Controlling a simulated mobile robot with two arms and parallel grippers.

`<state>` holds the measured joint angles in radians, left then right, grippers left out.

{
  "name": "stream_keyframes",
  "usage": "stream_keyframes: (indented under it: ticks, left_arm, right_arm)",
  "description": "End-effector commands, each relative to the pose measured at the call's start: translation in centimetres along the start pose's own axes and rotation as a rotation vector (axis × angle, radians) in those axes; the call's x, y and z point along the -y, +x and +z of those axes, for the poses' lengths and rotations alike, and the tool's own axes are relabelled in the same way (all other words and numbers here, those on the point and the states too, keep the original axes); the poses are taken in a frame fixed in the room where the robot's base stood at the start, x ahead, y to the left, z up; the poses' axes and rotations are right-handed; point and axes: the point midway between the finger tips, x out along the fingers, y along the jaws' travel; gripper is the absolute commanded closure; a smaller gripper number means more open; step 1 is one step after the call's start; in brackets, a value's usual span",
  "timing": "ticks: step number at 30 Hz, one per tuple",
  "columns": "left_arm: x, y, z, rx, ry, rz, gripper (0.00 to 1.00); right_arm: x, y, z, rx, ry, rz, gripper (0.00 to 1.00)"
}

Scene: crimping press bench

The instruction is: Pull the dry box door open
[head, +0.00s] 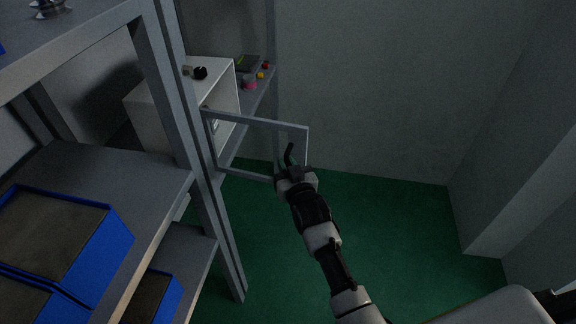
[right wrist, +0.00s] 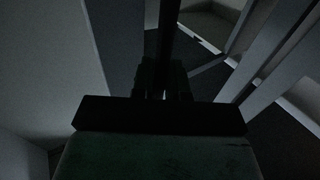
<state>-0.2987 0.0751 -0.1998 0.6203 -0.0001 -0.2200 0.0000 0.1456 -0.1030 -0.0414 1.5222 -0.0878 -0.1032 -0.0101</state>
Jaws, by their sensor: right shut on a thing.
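The dry box (head: 160,115) is a white cabinet behind the grey rack posts in the head view. Its door (head: 262,121), a pale grey frame around a see-through pane, stands swung out from the box, so the box front is open. My right gripper (head: 290,168) is at the free edge of the door, shut on the dark door handle (head: 289,151). In the dim right wrist view, the right gripper's dark fingers (right wrist: 162,82) close around a dark upright bar. My left gripper is not in view.
Grey shelves (head: 120,180) with blue bins (head: 112,250) fill the left. Small items, including a pink and grey roll (head: 249,83), lie on a shelf behind the box. Green floor (head: 400,230) is clear to the right, up to the grey wall (head: 380,90).

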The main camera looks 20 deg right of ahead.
Motion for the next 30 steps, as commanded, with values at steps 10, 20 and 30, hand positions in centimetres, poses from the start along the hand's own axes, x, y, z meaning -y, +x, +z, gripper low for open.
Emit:
stream_keyframes:
  ticks: [10,20,30]
  left_arm:
    - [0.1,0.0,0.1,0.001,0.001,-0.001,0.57]
    - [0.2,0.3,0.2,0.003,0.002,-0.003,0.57]
    - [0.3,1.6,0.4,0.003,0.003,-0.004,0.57]
  right_arm:
    - [0.1,0.0,-0.2,-0.004,0.002,-0.001,0.61]
    - [0.0,-1.3,0.1,-0.002,0.001,0.0,0.61]
    - [0.1,-7.8,0.2,-0.002,0.002,-0.001,0.61]
